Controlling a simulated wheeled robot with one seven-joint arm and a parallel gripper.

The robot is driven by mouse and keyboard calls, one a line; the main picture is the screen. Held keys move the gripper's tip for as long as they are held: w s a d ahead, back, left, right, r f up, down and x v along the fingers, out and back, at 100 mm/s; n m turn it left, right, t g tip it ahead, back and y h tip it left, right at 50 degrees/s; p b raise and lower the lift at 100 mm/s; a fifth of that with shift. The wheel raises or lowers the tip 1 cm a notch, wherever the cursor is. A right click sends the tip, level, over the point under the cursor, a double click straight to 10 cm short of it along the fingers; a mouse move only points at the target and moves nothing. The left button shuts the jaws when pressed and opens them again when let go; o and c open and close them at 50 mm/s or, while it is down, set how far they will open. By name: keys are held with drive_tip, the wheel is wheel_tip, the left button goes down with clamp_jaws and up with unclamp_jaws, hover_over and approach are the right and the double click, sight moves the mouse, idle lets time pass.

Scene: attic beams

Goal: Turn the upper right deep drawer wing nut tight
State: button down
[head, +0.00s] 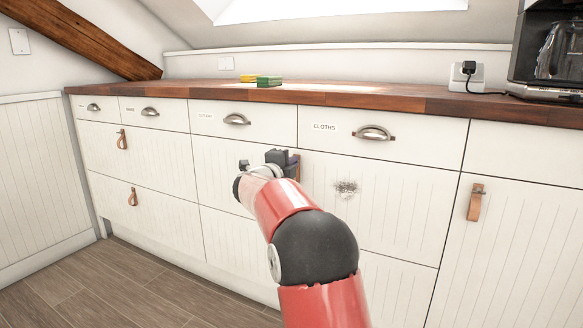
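The upper right deep drawer (400,205) is a wide white grooved front below the drawer labelled CLOTHS, and it looks shut. A brown leather pull (297,168) shows on it, partly hidden behind my gripper. My gripper (272,160) is in front of this drawer, close to the leather pull. Its fingers are dark and small in the view, and I cannot tell whether they are open, shut or touching anything.
Shallow drawers with metal cup handles (374,132) run under the wooden worktop (420,100). A yellow and green sponge pair (268,81) and a coffee machine (548,50) stand on top. The floor (130,280) at left is clear.

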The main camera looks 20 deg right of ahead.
drive_tip(key=shift+m, duration=0.3)
drive_tip(key=c, duration=1.6)
unclamp_jaws()
drive_tip(key=shift+f, duration=0.1)
